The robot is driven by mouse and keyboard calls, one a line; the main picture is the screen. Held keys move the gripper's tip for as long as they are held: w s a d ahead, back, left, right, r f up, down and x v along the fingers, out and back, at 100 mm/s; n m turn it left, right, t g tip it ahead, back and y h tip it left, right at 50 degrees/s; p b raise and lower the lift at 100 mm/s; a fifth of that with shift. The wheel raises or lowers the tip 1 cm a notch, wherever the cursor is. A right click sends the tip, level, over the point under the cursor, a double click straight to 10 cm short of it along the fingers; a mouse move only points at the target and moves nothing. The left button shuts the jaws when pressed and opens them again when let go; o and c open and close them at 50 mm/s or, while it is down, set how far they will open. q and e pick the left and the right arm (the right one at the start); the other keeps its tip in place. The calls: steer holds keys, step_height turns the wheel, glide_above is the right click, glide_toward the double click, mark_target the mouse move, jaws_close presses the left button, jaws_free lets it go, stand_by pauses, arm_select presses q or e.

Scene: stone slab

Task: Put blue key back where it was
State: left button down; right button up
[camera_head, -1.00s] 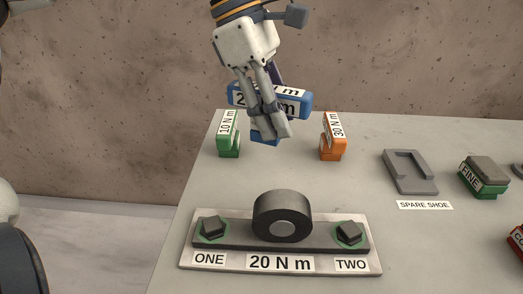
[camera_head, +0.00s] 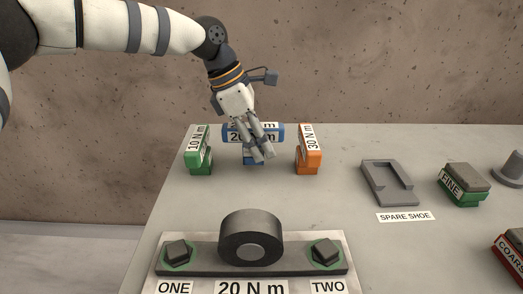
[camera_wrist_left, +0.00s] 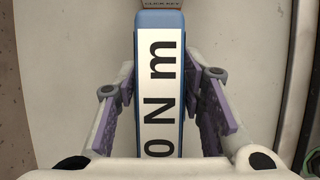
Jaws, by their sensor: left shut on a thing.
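The blue key (camera_head: 279,132), with a "20 N m" label, lies crosswise between the green and orange keys. My left gripper (camera_head: 263,154) is shut on it, fingers pointing down in front of its middle. In the left wrist view, the blue key (camera_wrist_left: 174,22) runs lengthwise between the two fingers (camera_wrist_left: 160,95). A small blue piece (camera_head: 248,160) shows low behind the fingers; whether the key rests on it is hidden. My right gripper is not in view.
The green 10 N m key (camera_head: 200,157) stands left and the orange 30 N m key (camera_head: 308,160) right. A plate with a black roller (camera_head: 250,228) and two bolts is in front. The grey spare shoe (camera_head: 389,187) and green FINE block (camera_head: 462,190) sit further right.

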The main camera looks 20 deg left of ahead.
arm_select(q)
steer(key=shift+s+f, duration=0.1)
steer(key=shift+f, duration=1.15)
steer(key=c, duration=1.1)
jaws_free()
steer(key=shift+o, duration=0.2)
steer(key=shift+r, duration=0.4)
steer(key=v, duration=1.1)
steer(key=shift+s+a+r, duration=0.1)
steer(key=shift+a+r, duration=0.05)
steer(key=shift+a, duration=0.15)
